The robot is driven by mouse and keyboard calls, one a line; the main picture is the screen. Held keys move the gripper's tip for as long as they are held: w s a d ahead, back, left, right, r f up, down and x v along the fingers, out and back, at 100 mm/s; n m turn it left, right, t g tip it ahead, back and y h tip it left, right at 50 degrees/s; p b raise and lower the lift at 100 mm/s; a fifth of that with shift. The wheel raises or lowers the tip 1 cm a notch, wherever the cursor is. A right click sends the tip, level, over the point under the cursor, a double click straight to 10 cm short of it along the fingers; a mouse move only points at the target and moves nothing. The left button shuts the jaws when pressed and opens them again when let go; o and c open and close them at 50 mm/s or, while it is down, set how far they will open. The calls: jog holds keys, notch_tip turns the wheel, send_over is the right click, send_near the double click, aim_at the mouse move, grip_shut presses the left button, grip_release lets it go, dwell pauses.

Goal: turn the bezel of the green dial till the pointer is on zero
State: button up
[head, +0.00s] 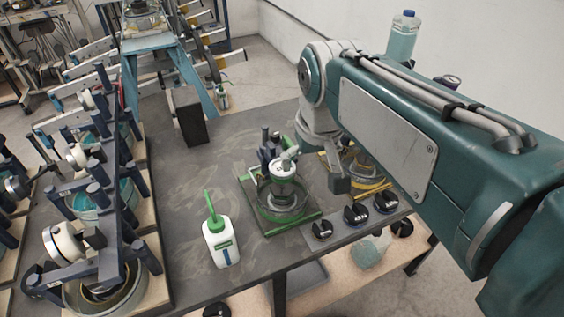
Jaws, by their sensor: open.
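A green-trimmed device (283,210) stands on the grey table, a round glass-like body on a square green base. A small white round face (284,168) shows at its top, with pale and dark parts behind it. I take this for the green dial; its pointer and marks are too small to read. My teal arm reaches in from the right, and its pale wrist bends down just right of the device. My gripper (339,175) shows as a small dark part beside the device, apart from it in the picture. It is open and I see nothing held; its fingertips are unclear.
A yellow-trimmed device (368,180) stands right of the green one, partly behind my arm. Several black knobs (356,213) line the table's front edge. A white bottle with a green spout (219,240) stands front left. A dark block (188,117) stands behind. A navy rack (115,200) fills the left.

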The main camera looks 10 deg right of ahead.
aim_at(273, 172)
jog(key=w+a+g, duration=0.2)
jog(key=w+g, duration=0.1)
jog(key=w, duration=0.8)
jog(key=shift+n, duration=0.4)
jog(key=f, duration=1)
jog(key=shift+s+a+f, duration=0.1)
jog(key=shift+s+f, duration=0.1)
